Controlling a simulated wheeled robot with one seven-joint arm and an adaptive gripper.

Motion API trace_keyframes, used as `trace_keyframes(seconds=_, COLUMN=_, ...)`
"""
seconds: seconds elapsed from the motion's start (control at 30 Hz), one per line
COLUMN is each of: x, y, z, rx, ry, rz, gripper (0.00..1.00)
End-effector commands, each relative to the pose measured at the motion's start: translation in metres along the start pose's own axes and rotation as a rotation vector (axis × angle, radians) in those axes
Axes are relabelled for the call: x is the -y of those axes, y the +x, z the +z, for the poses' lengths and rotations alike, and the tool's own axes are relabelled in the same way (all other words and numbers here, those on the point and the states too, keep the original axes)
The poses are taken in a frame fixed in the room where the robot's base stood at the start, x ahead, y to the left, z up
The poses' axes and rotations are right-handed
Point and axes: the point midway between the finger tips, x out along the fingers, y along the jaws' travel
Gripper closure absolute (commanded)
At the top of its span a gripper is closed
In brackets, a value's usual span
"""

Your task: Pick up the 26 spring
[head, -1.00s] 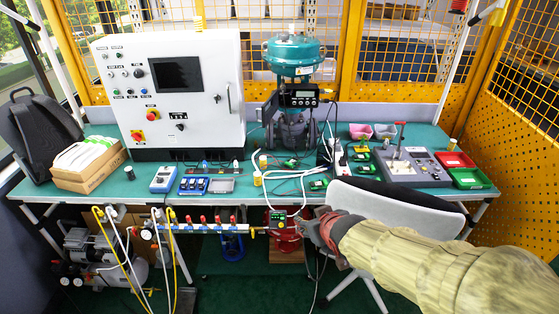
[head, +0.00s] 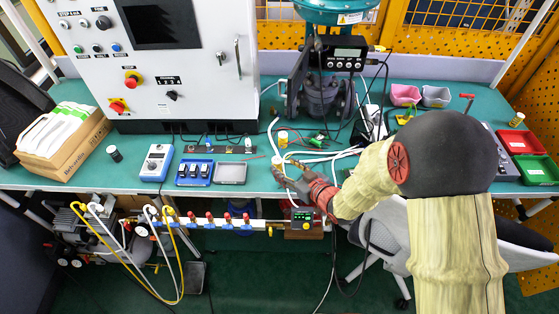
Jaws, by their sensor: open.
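My gripper (head: 283,171) is open above the front middle of the green bench (head: 130,185). Its fingers point left and up in the picture. A small pale yellow cylinder (head: 277,161) stands right by the fingertips. I cannot tell whether the fingers touch it. A second small yellow cylinder (head: 283,136) stands a little behind it, apart from the gripper. No number 26 can be read on either one, and I cannot tell for sure which thing is the 26 spring. My gripper and forearm hide part of the bench to the right.
White cables (head: 318,153) lie just right of the fingertips. The teal valve with its positioner (head: 345,54) stands behind. A grey tray (head: 231,173) and a blue tray (head: 194,173) lie to the left. A grey chair (head: 372,232) is under my arm.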

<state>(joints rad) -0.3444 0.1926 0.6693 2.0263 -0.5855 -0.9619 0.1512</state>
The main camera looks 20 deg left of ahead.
Motion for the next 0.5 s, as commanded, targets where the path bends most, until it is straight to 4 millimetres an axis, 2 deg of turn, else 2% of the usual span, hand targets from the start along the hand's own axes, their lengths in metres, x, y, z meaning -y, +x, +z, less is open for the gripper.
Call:
trace_keyframes(seconds=0.27, x=0.002, y=0.025, z=0.004, rx=0.0, ry=0.0, rz=-0.001, gripper=0.52)
trace_keyframes(seconds=0.5, x=0.003, y=0.058, z=0.005, rx=0.0, ry=-0.001, rz=0.0, gripper=0.52)
